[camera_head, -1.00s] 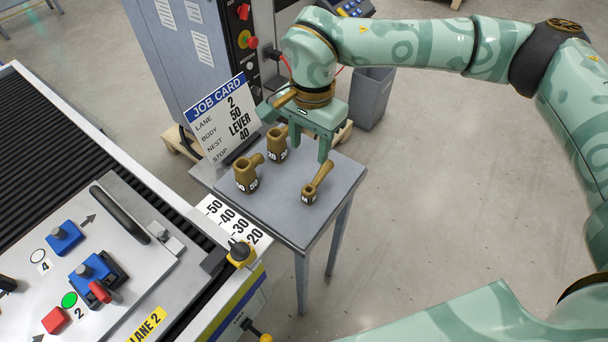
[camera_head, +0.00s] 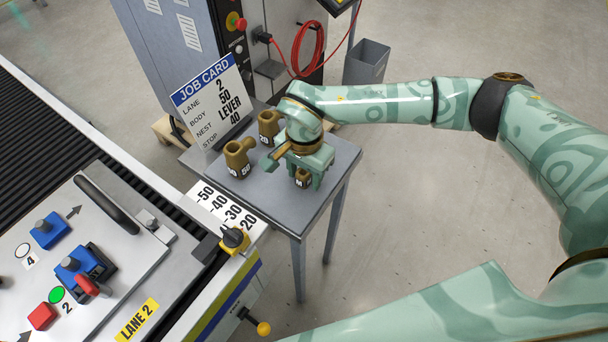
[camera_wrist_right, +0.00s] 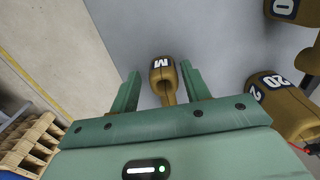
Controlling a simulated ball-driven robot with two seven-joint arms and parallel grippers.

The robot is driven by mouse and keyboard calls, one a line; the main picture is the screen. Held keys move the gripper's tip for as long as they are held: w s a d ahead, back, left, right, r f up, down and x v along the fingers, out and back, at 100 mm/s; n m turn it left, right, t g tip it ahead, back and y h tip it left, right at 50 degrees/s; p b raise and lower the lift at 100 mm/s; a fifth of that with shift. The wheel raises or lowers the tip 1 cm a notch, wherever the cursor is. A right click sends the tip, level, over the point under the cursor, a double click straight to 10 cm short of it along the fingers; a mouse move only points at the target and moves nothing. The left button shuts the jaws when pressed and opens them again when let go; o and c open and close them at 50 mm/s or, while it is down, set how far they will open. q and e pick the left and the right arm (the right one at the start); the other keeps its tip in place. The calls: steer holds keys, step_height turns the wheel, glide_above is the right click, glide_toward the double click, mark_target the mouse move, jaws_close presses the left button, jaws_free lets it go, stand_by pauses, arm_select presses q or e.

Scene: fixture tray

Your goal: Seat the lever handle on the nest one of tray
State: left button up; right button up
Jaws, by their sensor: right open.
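The brass lever handle (camera_head: 303,180) lies on the small grey side table (camera_head: 262,200), partly hidden under my right gripper (camera_head: 306,176). In the right wrist view the lever handle (camera_wrist_right: 163,75), with a white-on-black M mark, sits between the two open fingers, its arm pointing toward the palm. No grip on it shows. The pale grey tray (camera_head: 110,262) is on the conveyor at the left. It carries blue nest blocks (camera_head: 48,232), (camera_head: 72,266), a red block (camera_head: 42,316) and a black handle. I cannot tell which nest is number one. My left gripper is out of view.
Two other brass bodies, one marked 50 (camera_head: 237,157) and one marked 20 (camera_head: 268,124), stand on the table close to my right gripper. A job card (camera_head: 212,100) stands behind them. A yellow-black stop knob (camera_head: 234,238) is beside the 20 scale mark.

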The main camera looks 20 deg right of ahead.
steer(key=shift+f, duration=0.1)
steer(key=shift+c, duration=0.4)
jaws_close()
steer(key=shift+r, duration=0.45)
steer(key=r, duration=0.2)
steer(key=r+p, duration=0.1)
steer(key=shift+s+a+r, duration=0.1)
steer(key=shift+a+r, duration=0.05)
steer(key=shift+a, duration=0.15)
steer(key=s+a+r+p, duration=0.1)
steer(key=s+a+r, duration=0.6)
steer(key=a, duration=0.4)
steer(key=shift+s+r, duration=0.3)
steer(key=shift+r, duration=0.6)
